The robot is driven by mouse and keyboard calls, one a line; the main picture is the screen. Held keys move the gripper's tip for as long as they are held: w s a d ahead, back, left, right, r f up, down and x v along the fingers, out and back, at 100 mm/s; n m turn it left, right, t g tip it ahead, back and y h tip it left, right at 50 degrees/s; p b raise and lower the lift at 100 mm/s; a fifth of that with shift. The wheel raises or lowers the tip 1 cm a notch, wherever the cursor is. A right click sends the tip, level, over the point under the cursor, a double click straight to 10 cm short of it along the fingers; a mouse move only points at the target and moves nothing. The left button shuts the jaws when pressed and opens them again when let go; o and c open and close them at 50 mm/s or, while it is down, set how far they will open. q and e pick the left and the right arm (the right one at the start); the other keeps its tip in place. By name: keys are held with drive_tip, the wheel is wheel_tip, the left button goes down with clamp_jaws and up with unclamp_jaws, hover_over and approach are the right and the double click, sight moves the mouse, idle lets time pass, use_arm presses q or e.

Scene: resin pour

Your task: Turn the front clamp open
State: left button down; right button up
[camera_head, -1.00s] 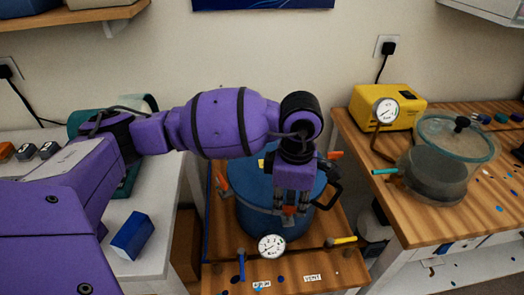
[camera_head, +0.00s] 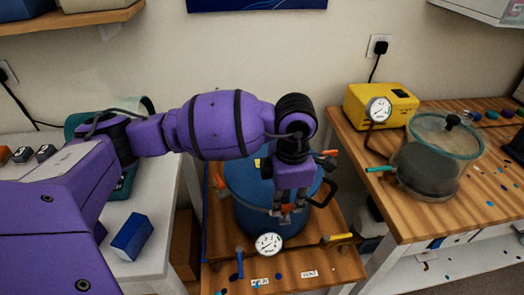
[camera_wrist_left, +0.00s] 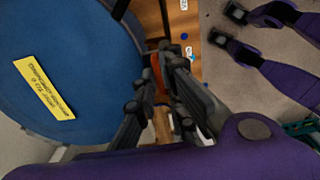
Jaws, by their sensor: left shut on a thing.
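The blue pressure pot (camera_head: 262,205) stands on a low wooden stand, with orange-handled clamps around its rim. One clamp (camera_head: 218,181) is at its left, another (camera_head: 328,154) at its right rear. My left gripper (camera_head: 287,207) points down at the pot's front rim, shut on the front clamp's orange handle. In the left wrist view, that front clamp (camera_wrist_left: 155,72) shows as an orange piece between the dark fingers, beside the blue lid (camera_wrist_left: 70,60) with its yellow label. The fingers hide much of the clamp, so its exact angle is unclear. My right gripper is not seen.
A round gauge (camera_head: 268,243) sits just in front of the pot. A yellow pump (camera_head: 381,106) and a clear-lidded chamber (camera_head: 435,160) are on the right bench.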

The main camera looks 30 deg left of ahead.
sight(286, 205)
use_arm(q)
drive_tip(key=shift+w+r, duration=0.1)
drive_tip(key=shift+r, duration=0.05)
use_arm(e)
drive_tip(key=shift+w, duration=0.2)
use_arm(q)
drive_tip(key=c, duration=1.8)
unclamp_jaws()
drive_tip(key=shift+c, duration=0.2)
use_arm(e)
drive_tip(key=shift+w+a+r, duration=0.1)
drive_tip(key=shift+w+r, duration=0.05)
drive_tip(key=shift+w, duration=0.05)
use_arm(q)
drive_tip(key=shift+r, duration=0.1)
wheel_tip(286, 205, up, 12)
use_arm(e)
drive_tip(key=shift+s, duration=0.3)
use_arm(q)
drive_tip(key=shift+f, duration=0.2)
